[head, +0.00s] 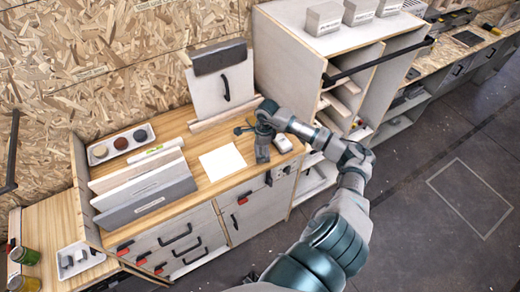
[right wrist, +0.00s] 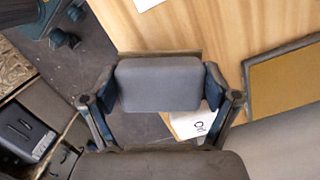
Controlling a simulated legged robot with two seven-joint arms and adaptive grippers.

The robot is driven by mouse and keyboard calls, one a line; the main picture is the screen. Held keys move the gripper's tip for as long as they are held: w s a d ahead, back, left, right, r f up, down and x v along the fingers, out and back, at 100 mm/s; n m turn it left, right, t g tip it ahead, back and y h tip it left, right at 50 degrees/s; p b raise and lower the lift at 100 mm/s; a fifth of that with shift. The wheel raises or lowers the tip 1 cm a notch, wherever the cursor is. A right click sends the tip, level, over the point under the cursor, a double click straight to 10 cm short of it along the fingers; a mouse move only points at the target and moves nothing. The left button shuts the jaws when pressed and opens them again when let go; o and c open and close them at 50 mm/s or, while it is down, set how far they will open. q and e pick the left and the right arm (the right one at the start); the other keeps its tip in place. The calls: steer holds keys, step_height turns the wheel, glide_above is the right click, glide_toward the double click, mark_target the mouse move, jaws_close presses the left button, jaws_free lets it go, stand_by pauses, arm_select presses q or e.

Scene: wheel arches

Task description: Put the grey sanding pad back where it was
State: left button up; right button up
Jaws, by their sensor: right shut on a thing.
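The grey sanding pad (right wrist: 158,84) is a rounded grey block, held between the two fingers of my right gripper (right wrist: 160,90) in the right wrist view. The gripper is shut on it, with one finger at each end. In the head view my right gripper (head: 264,118) is at the bench's right end, right of a white sheet (head: 222,162). I cannot clearly pick out the pad in that view. In the right wrist view a white block with dark lettering (right wrist: 196,124) shows partly behind the pad. My left gripper is not in view.
The wooden bench top (head: 205,183) carries a white tray with round pieces (head: 121,143) and upright panels (head: 145,200) at the left. A panel with a black handle (head: 222,92) stands at the back. A tall shelf unit (head: 318,70) rises at the right.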

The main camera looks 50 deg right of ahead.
steer(key=shift+w+d+f, duration=0.1)
steer(key=shift+w+d, duration=0.65)
steer(key=shift+d, duration=0.05)
step_height(320, 180, down, 3)
steer(key=shift+a+f+p, duration=0.1)
steer(key=shift+p, duration=0.5)
steer(key=shift+f, duration=0.1)
steer(key=o, duration=0.8)
steer(key=shift+f, duration=0.15)
steer(key=shift+c, duration=0.2)
steer(key=shift+o, duration=0.6)
